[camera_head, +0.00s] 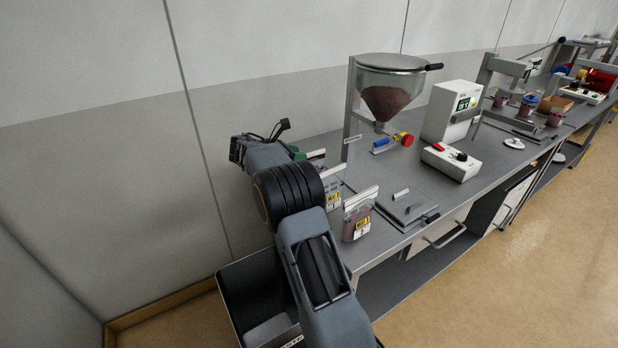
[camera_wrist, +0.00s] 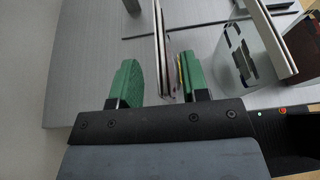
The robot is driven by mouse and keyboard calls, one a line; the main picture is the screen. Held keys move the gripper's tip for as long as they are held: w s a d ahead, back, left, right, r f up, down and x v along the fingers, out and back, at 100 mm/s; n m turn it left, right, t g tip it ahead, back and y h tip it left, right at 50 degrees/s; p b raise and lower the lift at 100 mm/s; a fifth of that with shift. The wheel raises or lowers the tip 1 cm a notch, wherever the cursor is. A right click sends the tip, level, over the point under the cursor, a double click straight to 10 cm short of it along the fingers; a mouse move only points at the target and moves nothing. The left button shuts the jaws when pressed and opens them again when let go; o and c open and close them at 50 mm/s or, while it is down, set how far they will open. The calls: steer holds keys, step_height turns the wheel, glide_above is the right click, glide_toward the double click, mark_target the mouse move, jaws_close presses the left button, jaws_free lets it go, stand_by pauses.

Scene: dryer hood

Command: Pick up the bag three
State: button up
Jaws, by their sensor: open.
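Several clear bags with white top strips and yellow labels stand on the grey bench; their numbers are too small to read surely. In the head view one bag (camera_head: 357,224) is at the front, one (camera_head: 334,198) is behind it, and another is partly hidden by my arm. In the wrist view my gripper (camera_wrist: 161,82) is open, its green fingers apart. A thin bag seen edge-on (camera_wrist: 174,76) lies between the fingers, nearer the right one. I cannot tell whether it is bag three. A second bag (camera_wrist: 236,52) stands to its right. In the head view my gripper is mostly hidden behind my arm.
A hopper (camera_head: 390,92) of dark granules stands behind the bags. A flat grey plate with small parts (camera_head: 405,208) lies right of them. A white control box (camera_head: 451,161) is farther right. A dark open bin (camera_head: 245,290) is below the bench end. The wall is close on the left.

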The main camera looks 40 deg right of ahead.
steer(key=shift+x, duration=1.15)
jaws_close()
